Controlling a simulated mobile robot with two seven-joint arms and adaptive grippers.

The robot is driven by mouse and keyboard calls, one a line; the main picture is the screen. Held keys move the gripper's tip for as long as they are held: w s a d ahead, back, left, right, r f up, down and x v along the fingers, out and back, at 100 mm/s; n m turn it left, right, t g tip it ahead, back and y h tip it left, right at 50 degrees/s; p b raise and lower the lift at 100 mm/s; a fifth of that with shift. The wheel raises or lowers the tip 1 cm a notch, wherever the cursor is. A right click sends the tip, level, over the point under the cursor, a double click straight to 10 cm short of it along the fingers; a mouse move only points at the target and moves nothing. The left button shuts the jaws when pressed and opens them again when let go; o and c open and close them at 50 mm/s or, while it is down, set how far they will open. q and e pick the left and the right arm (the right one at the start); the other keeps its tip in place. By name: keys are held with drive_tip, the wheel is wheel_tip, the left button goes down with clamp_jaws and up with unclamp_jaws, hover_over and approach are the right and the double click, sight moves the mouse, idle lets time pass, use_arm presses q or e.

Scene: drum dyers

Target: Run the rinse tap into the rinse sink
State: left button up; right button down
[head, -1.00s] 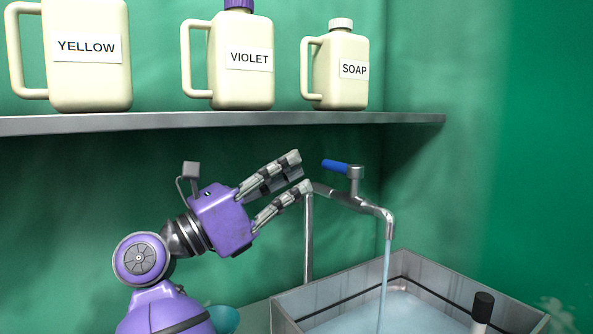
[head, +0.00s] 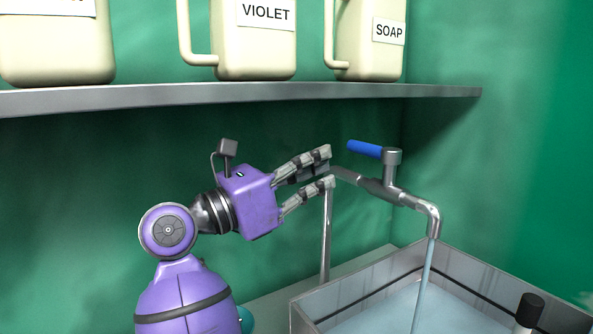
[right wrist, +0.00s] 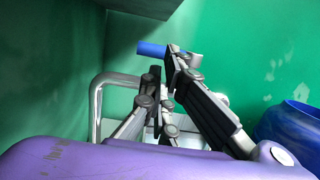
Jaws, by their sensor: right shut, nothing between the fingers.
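The rinse tap (head: 400,195) is a chrome pipe and spout with a blue lever (head: 364,149) pointing left, towards my gripper. A stream of water (head: 423,280) runs from the spout down into the grey rinse sink (head: 465,262), which holds pale water. My right gripper (head: 329,168) is shut and empty, just left of the lever and apart from it, near the tap's upright pipe. In the right wrist view the blue lever (right wrist: 152,49) shows beyond the fingers, which partly cover the tap. My left gripper is not in view.
A grey shelf (head: 250,93) runs above the gripper and tap, with large cream jugs, including violet (head: 262,50) and soap (head: 372,45). A black-ended stick (head: 528,310) stands at the sink's front right. A blue rounded container (right wrist: 295,130) shows in the wrist view.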

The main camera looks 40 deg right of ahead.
sight(360, 153)
drive_tip(key=p+x, duration=0.1)
drive_tip(key=x, duration=0.5)
drive_tip(key=shift+d+r+p, duration=0.15)
drive_tip(key=shift+d+p, duration=0.15)
drive_tip(key=shift+p, duration=0.05)
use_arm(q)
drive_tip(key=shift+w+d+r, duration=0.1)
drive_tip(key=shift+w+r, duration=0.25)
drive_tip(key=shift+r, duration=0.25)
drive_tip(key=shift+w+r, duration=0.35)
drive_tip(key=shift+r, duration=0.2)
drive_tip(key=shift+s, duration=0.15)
